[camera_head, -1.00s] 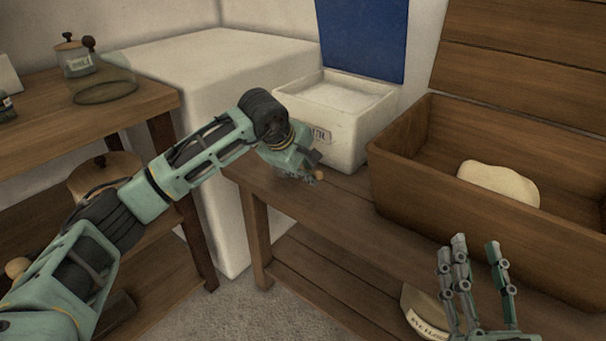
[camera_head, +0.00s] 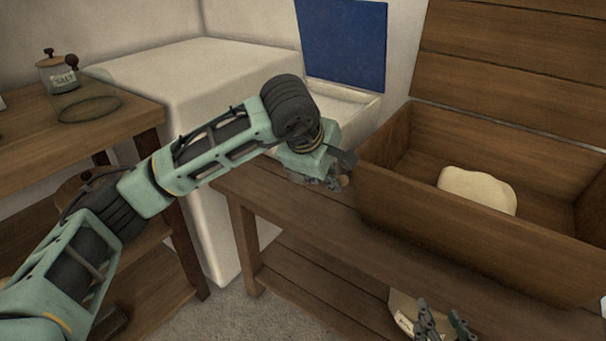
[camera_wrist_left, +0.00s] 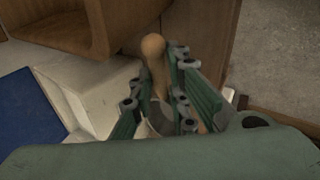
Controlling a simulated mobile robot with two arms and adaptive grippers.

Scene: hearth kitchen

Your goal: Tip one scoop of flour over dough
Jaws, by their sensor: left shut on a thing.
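The pale dough (camera_head: 478,192) lies in the open wooden trough (camera_head: 440,150) at the right of the head view. My left gripper (camera_head: 335,182) is left of the trough, in front of the white flour bin (camera_head: 362,106). It is shut on the scoop, whose wooden handle with a round knob (camera_wrist_left: 153,48) shows between the fingers in the left wrist view. The scoop's bowl is mostly hidden, and I cannot tell whether it holds flour. My right gripper (camera_head: 441,318) is low in the head view, empty, its fingers apart and partly cut off by the frame.
The bin's blue lid (camera_head: 343,45) stands up behind it. A white block (camera_head: 190,85) is left of the bin. A pale flour sack (camera_head: 402,304) is below the bench.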

